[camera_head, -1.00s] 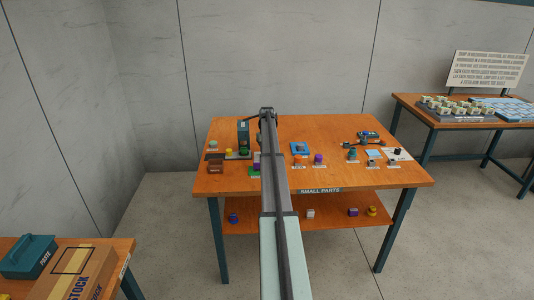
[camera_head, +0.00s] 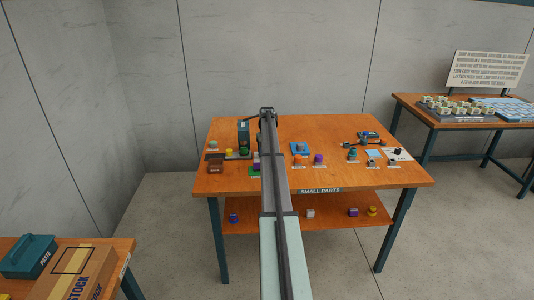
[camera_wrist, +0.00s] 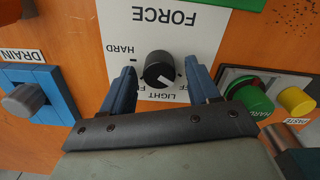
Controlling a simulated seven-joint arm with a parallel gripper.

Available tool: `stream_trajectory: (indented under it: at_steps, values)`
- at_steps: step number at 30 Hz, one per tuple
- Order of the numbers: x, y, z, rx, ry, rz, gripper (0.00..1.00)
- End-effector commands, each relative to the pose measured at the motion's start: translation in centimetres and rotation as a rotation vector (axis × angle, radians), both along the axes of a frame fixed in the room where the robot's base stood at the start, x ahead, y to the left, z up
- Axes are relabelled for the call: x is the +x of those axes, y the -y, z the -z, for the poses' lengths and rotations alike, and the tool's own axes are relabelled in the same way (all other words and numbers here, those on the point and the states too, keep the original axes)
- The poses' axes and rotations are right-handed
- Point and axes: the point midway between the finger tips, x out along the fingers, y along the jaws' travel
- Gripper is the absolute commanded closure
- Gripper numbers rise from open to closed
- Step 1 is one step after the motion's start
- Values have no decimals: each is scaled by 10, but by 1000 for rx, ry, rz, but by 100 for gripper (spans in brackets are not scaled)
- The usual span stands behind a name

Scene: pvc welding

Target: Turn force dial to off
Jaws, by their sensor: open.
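The force dial (camera_wrist: 159,70) is a round black knob on a white plate (camera_wrist: 120,18) lettered FORCE, HARD and LIGHT in the wrist view. A pale pointer mark shows on the knob's lower right, toward partly covered lettering ending in FF. My gripper (camera_wrist: 163,82) is open, with one blue finger on each side of the knob. Gaps show between the fingers and the knob, so neither seems to touch it. How far above the plate the fingertips are, I cannot tell. In the head view my arm hides the dial and the gripper.
In the wrist view a grey DRAIN knob (camera_wrist: 23,99) on a blue plate is at left. A green button (camera_wrist: 251,98) and a yellow button (camera_wrist: 296,101) are close at right. The orange table (camera_head: 340,128) holds several other small parts; its back edge is fairly clear.

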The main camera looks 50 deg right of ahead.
Motion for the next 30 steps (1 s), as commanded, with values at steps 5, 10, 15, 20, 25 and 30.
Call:
stream_trajectory:
  at_steps: [5, 10, 15, 20, 25, 30]
  values:
    - [0, 0, -15, 0, 1, 0, 40]
    - [1, 1, -44, -2, 1, 0, 40]
    - [1, 1, -79, -2, 1, 0, 40]
    - [1, 1, -106, -2, 1, 0, 40]
    - [0, 0, -126, 0, 0, 0, 40]
    - [0, 0, -136, 0, 0, 0, 40]
